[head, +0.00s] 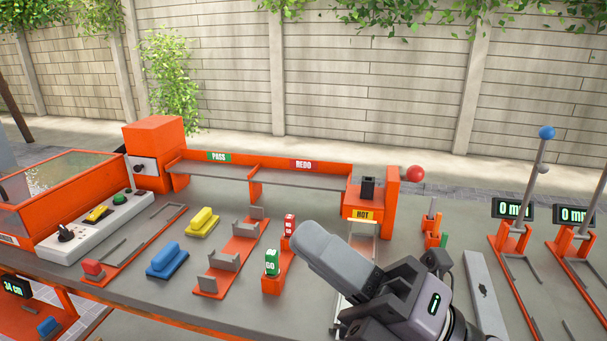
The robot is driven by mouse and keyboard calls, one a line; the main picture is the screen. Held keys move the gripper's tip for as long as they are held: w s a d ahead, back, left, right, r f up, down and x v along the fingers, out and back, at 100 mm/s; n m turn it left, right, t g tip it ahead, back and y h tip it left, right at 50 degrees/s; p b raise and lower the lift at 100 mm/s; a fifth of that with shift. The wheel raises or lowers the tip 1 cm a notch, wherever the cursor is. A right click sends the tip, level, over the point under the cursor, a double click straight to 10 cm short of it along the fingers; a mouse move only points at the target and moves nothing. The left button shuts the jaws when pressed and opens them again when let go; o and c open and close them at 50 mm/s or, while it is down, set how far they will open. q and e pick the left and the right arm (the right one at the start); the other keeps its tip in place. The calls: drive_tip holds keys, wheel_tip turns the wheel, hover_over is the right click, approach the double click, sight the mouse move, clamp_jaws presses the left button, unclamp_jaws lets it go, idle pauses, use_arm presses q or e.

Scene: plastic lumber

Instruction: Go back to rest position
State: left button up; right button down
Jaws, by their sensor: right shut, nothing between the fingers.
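My right gripper (315,247) comes in from the lower right and reaches over the grey bench (215,313). It is shut with nothing between its fingers. Its tip is close to the small red stamp marked NO (289,225) and the green one marked GO (272,262) in their orange holder; whether it touches them I cannot tell. The gripper and wrist hide part of the bench and of the rail below the HOT block (362,214). My left gripper is not in view.
A blue block (167,261) and a yellow block (202,222) lie left of an orange rack (231,258). PASS and REDO bins (260,171) line the back. A control strip (95,228) is at left.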

drive_tip(key=w+d+f+m+t+h, duration=0.35)
drive_tip(key=d+f+m+h, duration=0.45)
drive_tip(key=m, duration=0.4)
drive_tip(key=w+d+f+m+t+h, duration=0.35)
drive_tip(key=d+f+m+h, duration=0.3)
drive_tip(key=m+h, duration=0.5)
drive_tip(key=s+d+f+m+g+h, duration=0.1)
drive_tip(key=s+d+f+m+g, duration=0.15)
drive_tip(key=f, duration=0.45)
drive_tip(key=s+d+f+m+g+h, duration=0.1)
drive_tip(key=s+d+f+m+g, duration=0.1)
drive_tip(key=s+f+m+g, duration=0.35)
drive_tip(key=s+d+f+m+g, duration=0.25)
drive_tip(key=s+f+g, duration=0.35)
drive_tip(key=s+f, duration=0.5)
drive_tip(key=w+a+f+n+t+y+p, duration=0.1)
drive_tip(key=w+a+f+t, duration=0.1)
drive_tip(key=w+f+t, duration=0.3)
drive_tip(key=shift+w+a+f+t+y+p, duration=0.4)
drive_tip(key=shift+f+t, duration=0.3)
drive_tip(key=shift+t, duration=0.4)
